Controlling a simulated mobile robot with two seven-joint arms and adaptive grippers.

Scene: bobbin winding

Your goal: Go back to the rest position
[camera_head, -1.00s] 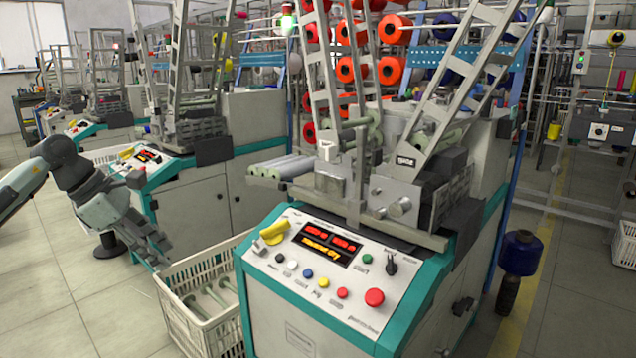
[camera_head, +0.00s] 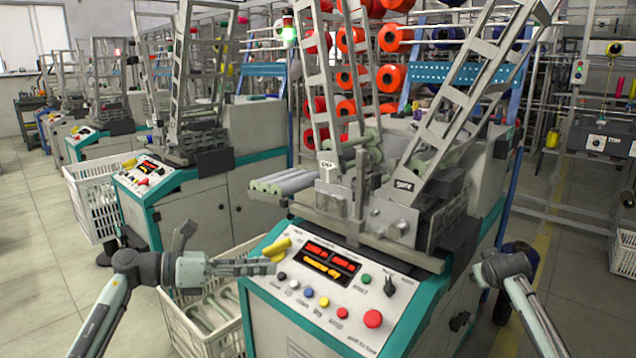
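My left gripper (camera_head: 268,266) reaches in from the left above the white crate and beside the winding machine's control panel (camera_head: 330,285). Its fingers point right, close to the yellow part (camera_head: 277,247) on the panel; I cannot tell whether they touch it. The fingers lie near each other, seen side-on, and no held object shows. Whether they are open or shut is unclear. My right arm comes in at the lower right, beside the machine; its gripper does not show.
A white crate (camera_head: 176,322) with pale green bobbins (camera_head: 212,312) stands left of the machine. Another white crate (camera_head: 97,205) stands by the machine behind. A dark blue yarn cone (camera_head: 521,258) is partly hidden behind my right arm. Open floor (camera_head: 40,270) lies at the left.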

